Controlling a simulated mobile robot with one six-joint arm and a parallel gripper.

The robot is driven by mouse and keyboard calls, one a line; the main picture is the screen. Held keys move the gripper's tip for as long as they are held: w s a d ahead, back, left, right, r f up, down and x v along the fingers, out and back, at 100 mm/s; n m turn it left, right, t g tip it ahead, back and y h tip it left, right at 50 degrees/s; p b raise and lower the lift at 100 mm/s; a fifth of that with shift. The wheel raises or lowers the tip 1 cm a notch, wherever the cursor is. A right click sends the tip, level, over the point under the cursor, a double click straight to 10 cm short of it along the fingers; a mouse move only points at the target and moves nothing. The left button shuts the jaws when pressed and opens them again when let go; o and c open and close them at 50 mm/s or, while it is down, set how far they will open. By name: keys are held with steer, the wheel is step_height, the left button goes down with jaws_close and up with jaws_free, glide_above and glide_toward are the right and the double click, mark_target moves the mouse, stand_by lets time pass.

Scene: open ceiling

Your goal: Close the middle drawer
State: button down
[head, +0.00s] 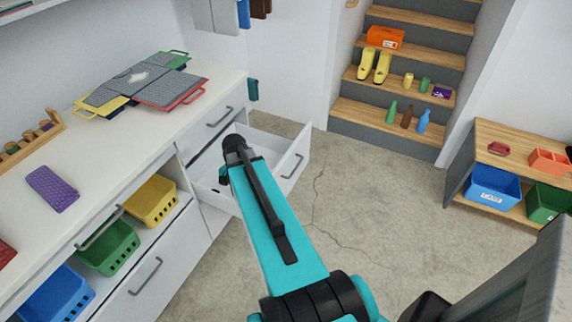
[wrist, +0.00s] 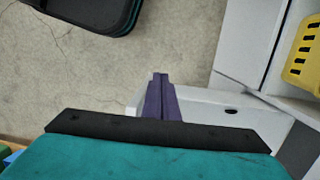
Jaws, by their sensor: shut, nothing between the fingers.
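The white middle drawer (head: 259,139) stands pulled out of the cabinet below the shut top drawer (head: 221,117). Its front panel (head: 293,162) carries a grey bar handle. My teal arm crosses in front of the drawer, and its black wrist end is over the drawer's near side. The fingers cannot be made out in the head view. In the wrist view my gripper (wrist: 160,78) has its purple fingers together and empty. The drawer (wrist: 215,112) lies beneath and to the right of them there; I cannot tell whether they touch it.
The white counter (head: 125,135) holds folders and a purple item. Yellow, green and blue baskets (head: 150,201) sit in the open shelf beside the drawers. The concrete floor (head: 360,200) right of the drawer is clear. Stairs (head: 390,125) and a wooden shelf (head: 515,145) stand beyond.

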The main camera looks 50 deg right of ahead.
steer(key=s+d+r+m+t+b, duration=0.1)
steer(key=s+d+r+m+b, duration=0.1)
steer(key=d+m, duration=0.4)
steer(key=s+d+r+m+t+b, duration=0.2)
steer(key=s+d+r+m, duration=0.2)
steer(key=d, duration=0.6)
steer(key=s+d+r+m+t+b, duration=0.2)
steer(key=s+d+r+m, duration=0.1)
steer(key=d+m, duration=0.4)
steer(key=shift+d+r+m+b, duration=0.3)
steer(key=shift+d+r+m, duration=0.1)
steer(key=shift+d+r, duration=0.45)
steer(key=shift+s+a, duration=0.1)
steer(key=p, duration=0.2)
glide_above(287, 177)
steer(key=shift+f, duration=4.6)
